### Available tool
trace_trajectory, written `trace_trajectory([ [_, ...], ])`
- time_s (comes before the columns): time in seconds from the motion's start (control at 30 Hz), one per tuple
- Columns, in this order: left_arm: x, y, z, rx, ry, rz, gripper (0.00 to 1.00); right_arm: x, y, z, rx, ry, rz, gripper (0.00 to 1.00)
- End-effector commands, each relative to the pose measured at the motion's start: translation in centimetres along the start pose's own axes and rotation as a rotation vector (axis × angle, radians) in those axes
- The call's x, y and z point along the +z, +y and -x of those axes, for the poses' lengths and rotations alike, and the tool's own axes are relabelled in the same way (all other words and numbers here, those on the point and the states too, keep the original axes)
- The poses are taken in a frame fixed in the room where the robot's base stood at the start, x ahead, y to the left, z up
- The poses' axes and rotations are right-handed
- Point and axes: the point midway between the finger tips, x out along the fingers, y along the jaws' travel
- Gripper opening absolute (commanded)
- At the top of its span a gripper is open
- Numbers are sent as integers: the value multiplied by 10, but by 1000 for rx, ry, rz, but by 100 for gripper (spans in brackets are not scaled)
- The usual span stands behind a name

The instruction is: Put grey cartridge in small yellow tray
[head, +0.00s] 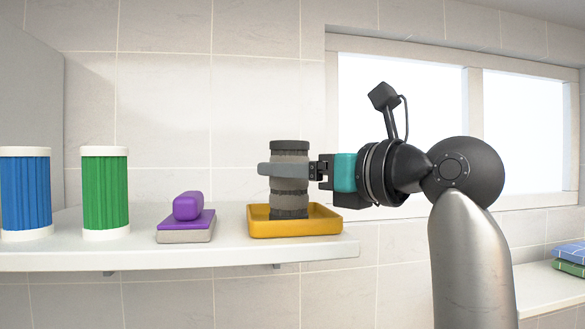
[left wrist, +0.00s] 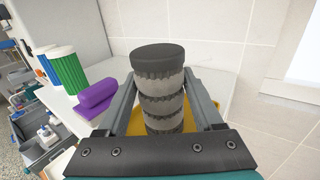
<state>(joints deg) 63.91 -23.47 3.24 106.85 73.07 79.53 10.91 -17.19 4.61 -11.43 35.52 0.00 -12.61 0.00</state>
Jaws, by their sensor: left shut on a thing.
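The grey cartridge (head: 289,200) stands upright over the small yellow tray (head: 294,228) on the shelf. Its lower end shows inside the tray's rim; I cannot tell whether it rests on the tray's floor. My left gripper (head: 284,170) is shut on the cartridge around its upper middle, reaching in from the right. In the left wrist view the cartridge (left wrist: 160,84) is upright between the two fingers, with the yellow tray (left wrist: 136,122) partly hidden behind it. My right gripper is in neither view.
A purple block (head: 187,206) lies on a purple and grey pad (head: 186,234) left of the tray. A green ribbed cartridge (head: 105,193) and a blue one (head: 25,194) stand farther left on the white shelf (head: 130,257). Folded towels (head: 570,258) lie at the far right.

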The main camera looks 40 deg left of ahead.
Motion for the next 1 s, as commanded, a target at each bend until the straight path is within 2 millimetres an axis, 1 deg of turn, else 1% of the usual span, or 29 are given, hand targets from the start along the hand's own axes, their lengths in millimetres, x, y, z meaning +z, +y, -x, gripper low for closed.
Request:
trace_trajectory([
  [0.13,0,0,0,0,-1,0,7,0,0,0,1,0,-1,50],
  [0.17,0,0,0,0,-1,0,71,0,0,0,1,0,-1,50],
  [0.4,0,0,0,0,0,0,98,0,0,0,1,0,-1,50],
  [0.43,0,0,0,0,0,0,100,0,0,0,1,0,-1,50],
  [0.63,0,0,0,0,1,-1,100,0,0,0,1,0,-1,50],
  [0.77,0,0,6,-1,-1,-1,100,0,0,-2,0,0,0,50],
  [0.87,0,0,17,-1,-2,0,100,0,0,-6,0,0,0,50],
  [0.97,-1,0,36,-2,-3,0,100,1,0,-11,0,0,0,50],
  [1.0,-1,0,45,-2,-3,0,100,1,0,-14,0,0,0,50],
])
